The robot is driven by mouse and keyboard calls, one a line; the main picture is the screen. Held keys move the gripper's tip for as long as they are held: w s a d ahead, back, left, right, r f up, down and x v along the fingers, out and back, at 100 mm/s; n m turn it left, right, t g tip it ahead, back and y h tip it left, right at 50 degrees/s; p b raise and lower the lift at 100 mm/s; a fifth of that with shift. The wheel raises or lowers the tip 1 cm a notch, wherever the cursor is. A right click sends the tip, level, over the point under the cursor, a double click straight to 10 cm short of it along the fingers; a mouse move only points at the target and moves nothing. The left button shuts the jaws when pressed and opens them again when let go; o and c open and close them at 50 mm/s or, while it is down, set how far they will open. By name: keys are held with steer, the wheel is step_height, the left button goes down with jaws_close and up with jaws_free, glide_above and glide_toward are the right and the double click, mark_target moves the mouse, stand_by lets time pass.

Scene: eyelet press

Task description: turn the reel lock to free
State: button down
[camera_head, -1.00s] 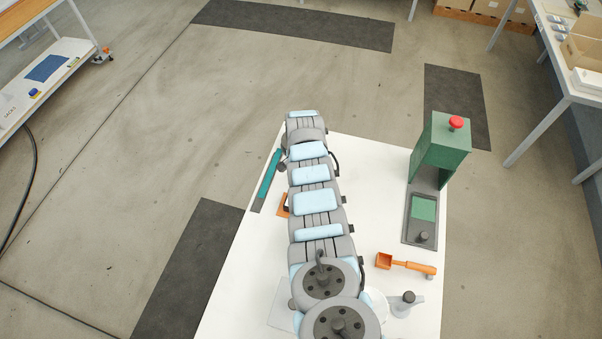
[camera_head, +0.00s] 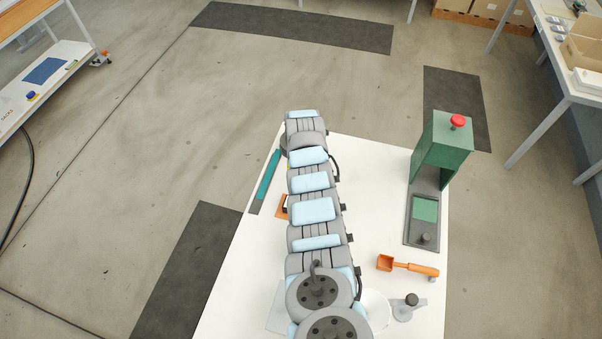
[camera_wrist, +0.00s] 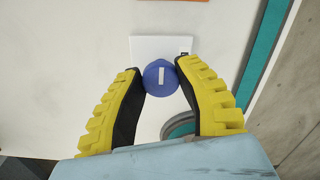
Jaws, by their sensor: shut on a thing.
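The reel lock appears to be the round blue knob (camera_wrist: 153,82) in the wrist view, with a white bar on its face pointing nearly up and down the picture. My gripper (camera_wrist: 160,72) has yellow, black-padded fingers, one on each side of the knob, and is shut on it. A white plate (camera_wrist: 150,46) with a small dark mark lies just beyond the knob. A teal curved part (camera_wrist: 180,126) shows partly below it, between the fingers. In the head view my own arm hides the knob and my gripper.
On the white table (camera_head: 375,190) stand a green press (camera_head: 440,150) with a red button (camera_head: 457,122), an orange scoop (camera_head: 410,266) and a small grey stand (camera_head: 408,308). A teal strip (camera_head: 267,175) lies along the left edge. Between arm and press the table is clear.

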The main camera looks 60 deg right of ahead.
steer(key=c, duration=0.7)
jaws_free()
steer(key=shift+a, duration=0.1)
steer(key=shift+o, duration=0.2)
step_height(320, 180, up, 12)
